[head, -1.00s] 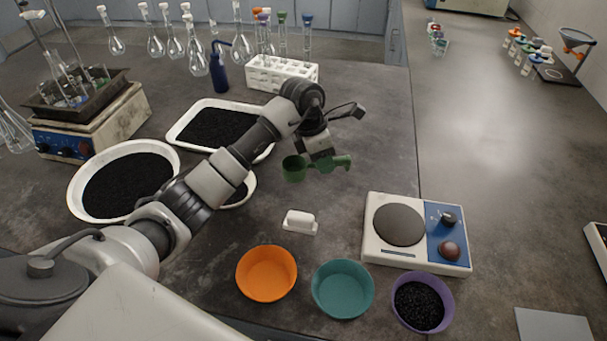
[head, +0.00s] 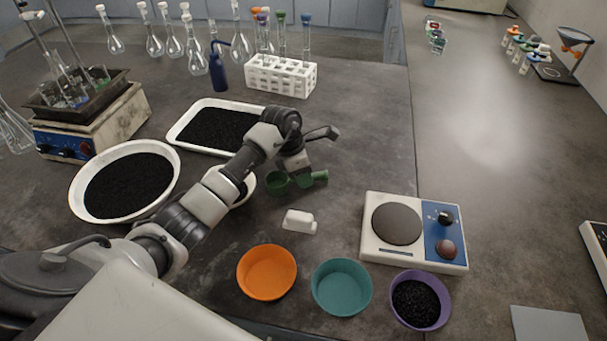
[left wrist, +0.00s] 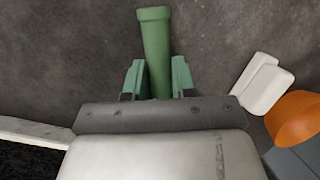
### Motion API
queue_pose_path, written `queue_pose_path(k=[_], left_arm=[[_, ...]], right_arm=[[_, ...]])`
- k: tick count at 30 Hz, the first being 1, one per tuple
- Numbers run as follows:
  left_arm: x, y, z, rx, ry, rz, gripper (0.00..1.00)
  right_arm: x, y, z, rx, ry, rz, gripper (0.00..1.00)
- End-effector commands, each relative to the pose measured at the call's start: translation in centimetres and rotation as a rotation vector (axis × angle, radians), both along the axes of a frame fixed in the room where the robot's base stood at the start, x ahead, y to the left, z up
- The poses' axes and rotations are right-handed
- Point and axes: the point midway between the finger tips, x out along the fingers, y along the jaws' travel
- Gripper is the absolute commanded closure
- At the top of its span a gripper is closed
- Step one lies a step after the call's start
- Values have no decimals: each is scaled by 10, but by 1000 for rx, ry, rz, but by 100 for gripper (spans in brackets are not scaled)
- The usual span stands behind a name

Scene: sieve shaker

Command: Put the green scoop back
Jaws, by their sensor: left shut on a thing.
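My left gripper (head: 303,178) is shut on the handle of the green scoop (head: 279,183). The scoop's cup points left in the head view, and the handle's end sticks out to the right of the fingers. In the left wrist view the green handle (left wrist: 155,45) stands between the two fingertips (left wrist: 158,78); the cup is hidden there. The scoop is low over the dark bench, behind a small white block-like rest (head: 300,221); I cannot tell whether it touches the bench. The white rest (left wrist: 262,84) is right of the gripper in the left wrist view. My right gripper is not in view.
A small white dish (head: 249,184), partly hidden by my arm, is just left of the scoop. A white tray (head: 180,137) and a round white bowl (head: 76,196) hold black grains. Orange (head: 267,272), teal (head: 342,287) and purple (head: 420,300) bowls stand in front.

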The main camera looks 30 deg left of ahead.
Motion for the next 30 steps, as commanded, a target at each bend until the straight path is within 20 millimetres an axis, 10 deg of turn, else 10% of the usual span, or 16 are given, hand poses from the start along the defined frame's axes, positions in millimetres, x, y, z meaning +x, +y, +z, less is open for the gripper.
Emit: queue_pose_path(k=[1,2,6,18,30], left_arm=[[0,0,-3,1,1,0,100],[0,0,-2,0,0,0,72],[0,0,-2,0,0,0,50],[0,2,7,1,-3,2,49],[-4,27,83,2,-4,2,49]], right_arm=[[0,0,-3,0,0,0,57],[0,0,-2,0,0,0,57],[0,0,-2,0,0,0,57],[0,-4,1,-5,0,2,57],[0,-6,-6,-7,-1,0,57]])
